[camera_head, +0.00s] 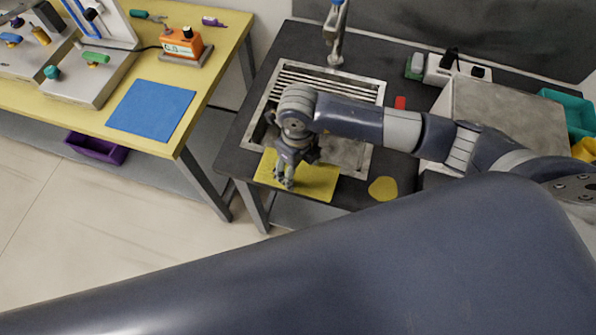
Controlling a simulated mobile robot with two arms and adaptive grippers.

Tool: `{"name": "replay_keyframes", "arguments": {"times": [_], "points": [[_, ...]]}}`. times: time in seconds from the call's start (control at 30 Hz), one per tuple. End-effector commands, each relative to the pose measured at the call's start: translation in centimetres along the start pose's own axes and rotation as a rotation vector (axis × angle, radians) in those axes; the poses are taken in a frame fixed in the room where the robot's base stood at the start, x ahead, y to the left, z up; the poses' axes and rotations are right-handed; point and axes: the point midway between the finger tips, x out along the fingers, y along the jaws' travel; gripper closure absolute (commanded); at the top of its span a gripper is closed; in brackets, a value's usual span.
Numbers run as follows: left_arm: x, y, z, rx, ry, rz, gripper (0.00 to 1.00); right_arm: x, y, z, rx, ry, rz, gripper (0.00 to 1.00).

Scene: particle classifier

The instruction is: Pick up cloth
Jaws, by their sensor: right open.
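A yellow cloth (318,181) lies at the front edge of the dark counter, against the front of the metal sink (353,157). My right gripper (284,182) points down over the left part of the cloth. It is open, with nothing seen between its fingers. I cannot tell whether the fingertips touch the cloth. My right arm crosses the sink from the right and hides part of it. My left gripper is not in view.
A yellow round piece (383,189) lies right of the cloth on the counter (407,170). A faucet (335,35) stands behind the sink. A grey box (497,110) stands at right. The yellow table (218,50) at left holds a blue mat (151,108).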

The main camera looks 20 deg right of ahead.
Motion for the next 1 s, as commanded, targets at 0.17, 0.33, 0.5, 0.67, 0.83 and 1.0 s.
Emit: {"name": "replay_keyframes", "arguments": {"times": [0.17, 0.33, 0.5, 0.67, 0.83, 1.0], "points": [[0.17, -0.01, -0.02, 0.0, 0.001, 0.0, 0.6, 0.18, -0.01, 0.0, 0.0, 0.0, 0.0, 0.33], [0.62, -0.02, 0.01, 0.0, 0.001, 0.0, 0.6, 0.69, -0.02, 0.0, 0.0, 0.0, 0.0, 0.34], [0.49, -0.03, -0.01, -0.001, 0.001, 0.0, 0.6, 0.58, -0.01, -0.02, 0.0, 0.001, 0.0, 0.54], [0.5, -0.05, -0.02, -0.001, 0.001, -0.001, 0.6, 0.65, -0.01, -0.07, 0.0, 0.002, 0.0, 0.72], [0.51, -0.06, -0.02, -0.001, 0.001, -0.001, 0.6, 0.74, -0.02, -0.15, 0.001, 0.004, -0.001, 0.91], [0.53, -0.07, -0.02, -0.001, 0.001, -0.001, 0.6, 0.81, -0.03, -0.2, 0.001, 0.006, -0.001, 1.0]]}}
